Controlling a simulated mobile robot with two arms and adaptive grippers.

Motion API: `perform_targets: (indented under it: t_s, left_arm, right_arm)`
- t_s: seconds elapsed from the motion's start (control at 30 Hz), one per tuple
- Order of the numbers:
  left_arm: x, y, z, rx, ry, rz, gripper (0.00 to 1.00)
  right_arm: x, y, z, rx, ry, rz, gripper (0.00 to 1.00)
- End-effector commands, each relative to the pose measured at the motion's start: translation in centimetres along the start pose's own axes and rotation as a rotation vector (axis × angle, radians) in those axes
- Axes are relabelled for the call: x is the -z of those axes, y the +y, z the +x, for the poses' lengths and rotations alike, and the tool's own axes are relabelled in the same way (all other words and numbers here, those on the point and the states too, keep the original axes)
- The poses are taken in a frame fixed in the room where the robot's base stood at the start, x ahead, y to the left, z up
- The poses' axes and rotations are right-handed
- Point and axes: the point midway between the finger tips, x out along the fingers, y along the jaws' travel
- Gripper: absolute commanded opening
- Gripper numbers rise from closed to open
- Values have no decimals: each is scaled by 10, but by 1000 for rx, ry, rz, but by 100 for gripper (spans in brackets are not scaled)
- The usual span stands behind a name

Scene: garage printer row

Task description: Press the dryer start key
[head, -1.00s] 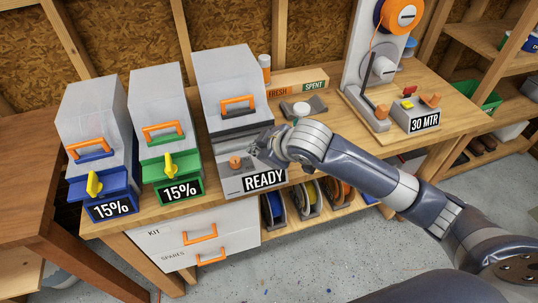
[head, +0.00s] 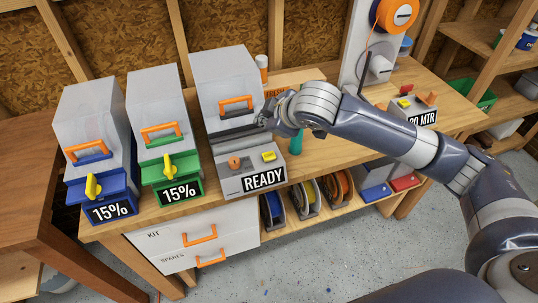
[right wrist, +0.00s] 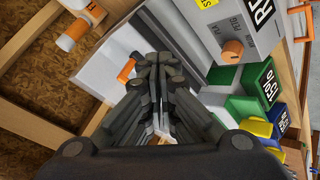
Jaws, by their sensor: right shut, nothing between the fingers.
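The dryer (head: 228,90) is a grey box with an orange handle and a black READY label (head: 263,179). Its front panel carries a yellow key (head: 269,156) and an orange knob (head: 234,162). Both are uncovered in the head view. My right gripper (head: 265,118) is shut and empty, above and behind the yellow key, apart from it. In the right wrist view the shut fingers (right wrist: 160,62) point past the panel, with the knob (right wrist: 232,50) at upper right and the yellow key (right wrist: 207,3) cut by the top edge. My left gripper is not in view.
Blue (head: 97,140) and green (head: 160,130) units labelled 15% stand left of the dryer. A teal object (head: 296,141) is partly hidden by my right arm. The 30 MTR box (head: 427,108) is partly covered. Spools (head: 305,195) sit on the shelf below.

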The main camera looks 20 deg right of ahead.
Motion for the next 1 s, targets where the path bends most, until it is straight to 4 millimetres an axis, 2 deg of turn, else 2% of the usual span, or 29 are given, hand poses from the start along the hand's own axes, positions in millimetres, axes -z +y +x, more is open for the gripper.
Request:
perform_targets:
  t_s: [0.27,0.63,1.0]
  left_arm:
    - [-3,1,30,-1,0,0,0]
    - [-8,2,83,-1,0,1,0]
    - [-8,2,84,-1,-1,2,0]
  right_arm:
    - [-13,-13,18,1,0,-1,0]
    - [-34,-34,47,-1,0,0,0]
    - [-44,-44,60,0,0,0,0]
